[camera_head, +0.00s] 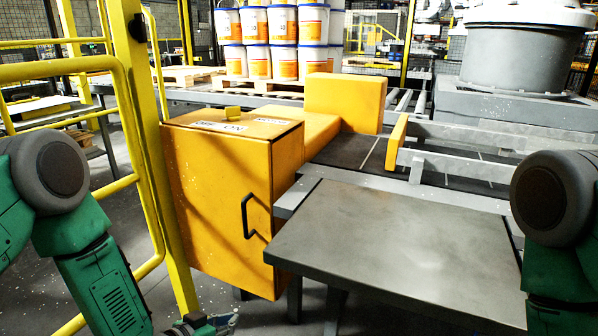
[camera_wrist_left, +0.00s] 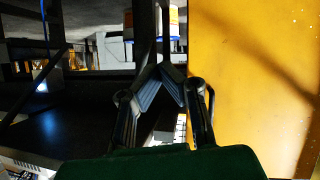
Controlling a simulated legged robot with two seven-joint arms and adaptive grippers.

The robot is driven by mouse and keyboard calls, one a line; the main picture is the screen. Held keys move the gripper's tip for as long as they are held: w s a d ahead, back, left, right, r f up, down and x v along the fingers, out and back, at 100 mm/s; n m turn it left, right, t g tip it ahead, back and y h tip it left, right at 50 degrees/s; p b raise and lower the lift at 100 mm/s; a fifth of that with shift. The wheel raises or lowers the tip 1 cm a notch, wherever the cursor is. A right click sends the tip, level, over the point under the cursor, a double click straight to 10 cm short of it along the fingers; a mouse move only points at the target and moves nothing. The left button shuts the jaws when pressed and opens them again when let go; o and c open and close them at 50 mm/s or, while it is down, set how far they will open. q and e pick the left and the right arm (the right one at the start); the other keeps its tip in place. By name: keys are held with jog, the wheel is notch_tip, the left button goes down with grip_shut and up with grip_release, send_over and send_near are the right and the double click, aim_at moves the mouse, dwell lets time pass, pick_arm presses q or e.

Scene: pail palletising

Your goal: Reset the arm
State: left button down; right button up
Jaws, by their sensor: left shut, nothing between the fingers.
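My left arm, with green links and dark grey joints, comes in from the left in the head view and hangs down. My left gripper (camera_head: 208,325) is at the bottom edge there, low in front of the yellow cabinet (camera_head: 215,190), and mostly cut off. In the left wrist view, the fingers of my left gripper (camera_wrist_left: 162,78) meet at their tips with nothing between them. The yellow cabinet fills the right side of that view, beside the fingers and apart from them. My right arm shows at the right edge of the head view; its gripper is out of view.
A bare grey metal table (camera_head: 390,245) stands in front, right of the cabinet. A yellow guard post (camera_head: 145,130) and rails stand close to my left arm. Behind are a conveyor (camera_head: 345,152), stacked white and orange pails (camera_head: 284,25) on a pallet, and a large grey machine base (camera_head: 520,60).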

pick_arm(q)
jog(key=s+a+n+g+y+p, duration=0.1)
jog(key=s+a+g+y+p, duration=0.1)
jog(key=s, duration=1.3)
jog(key=s+a+f+n+g+y+p, duration=0.1)
jog(key=s+a+g+y, duration=0.3)
jog(key=s, duration=1.2)
jog(key=a+n+g+p, duration=0.1)
jog(key=a+g, duration=0.1)
jog(key=g, duration=0.2)
jog(key=shift+s+y+p, duration=0.2)
jog(key=shift+y+p, duration=0.15)
jog(key=shift+y, duration=0.05)
pick_arm(e)
jog(key=r, duration=0.2)
jog(key=d+r, duration=0.1)
jog(key=r, duration=0.2)
jog(key=shift+d+r, duration=0.15)
jog(key=shift+r, duration=0.1)
pick_arm(q)
jog(key=shift+a+f, duration=0.1)
jog(key=shift+a, duration=0.2)
pick_arm(e)
jog(key=shift+a+r, duration=0.1)
jog(key=shift+a, duration=0.25)
